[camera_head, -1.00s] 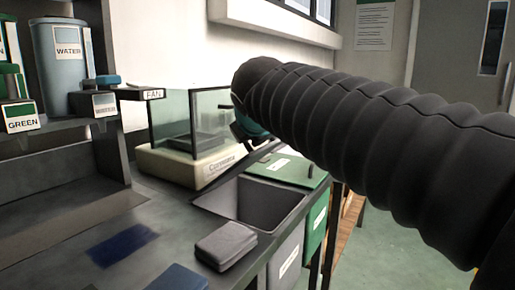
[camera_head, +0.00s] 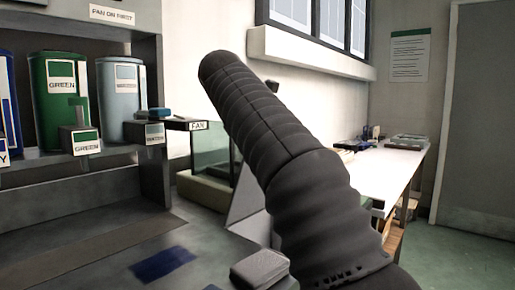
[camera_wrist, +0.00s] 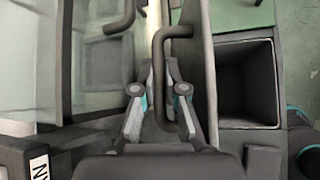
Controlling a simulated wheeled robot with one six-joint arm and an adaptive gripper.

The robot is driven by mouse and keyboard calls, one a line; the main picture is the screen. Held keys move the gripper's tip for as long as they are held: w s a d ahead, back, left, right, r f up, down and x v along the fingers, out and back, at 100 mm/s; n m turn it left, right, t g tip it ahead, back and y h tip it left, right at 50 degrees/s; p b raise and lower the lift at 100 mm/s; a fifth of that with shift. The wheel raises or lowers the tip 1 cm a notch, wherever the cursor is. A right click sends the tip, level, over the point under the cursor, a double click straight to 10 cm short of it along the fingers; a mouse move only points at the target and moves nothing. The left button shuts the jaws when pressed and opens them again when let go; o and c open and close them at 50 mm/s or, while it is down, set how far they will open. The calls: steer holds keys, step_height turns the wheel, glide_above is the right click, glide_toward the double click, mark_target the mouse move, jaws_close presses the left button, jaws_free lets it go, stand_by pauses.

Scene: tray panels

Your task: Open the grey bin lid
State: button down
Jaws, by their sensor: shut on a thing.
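In the wrist view my gripper (camera_wrist: 159,90) is shut on the dark bar handle (camera_wrist: 176,31) of the grey bin lid (camera_wrist: 207,75). The lid shows there as a narrow dark panel standing steeply beside the open bin (camera_wrist: 248,82), whose dark inside is visible to its right. In the head view a light grey sloping panel (camera_head: 246,210), which looks like the raised lid, shows left of my arm. My arm hides the gripper, the handle and the bin opening in that view.
A glass-sided tank (camera_head: 212,150) stands behind the panel. A small grey block (camera_head: 260,268) and a blue patch (camera_head: 163,264) are on the counter. Shelves with a green container (camera_head: 60,105) and a grey one (camera_head: 122,90) stand left. A white table (camera_head: 385,170) is behind right.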

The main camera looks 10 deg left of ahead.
steer(key=shift+w+a+r, duration=0.2)
stand_by(0.5)
steer(key=c, duration=1.5)
jaws_free()
steer(key=shift+a, duration=0.1)
steer(key=shift+v, duration=2.45)
steer(key=shift+s+a, duration=0.5)
steer(key=shift+s, duration=1.45)
steer(key=shift+s+a, duration=0.5)
steer(key=shift+s, duration=1.45)
steer(key=shift+s+a, duration=0.45)
steer(key=shift+s, duration=1.5)
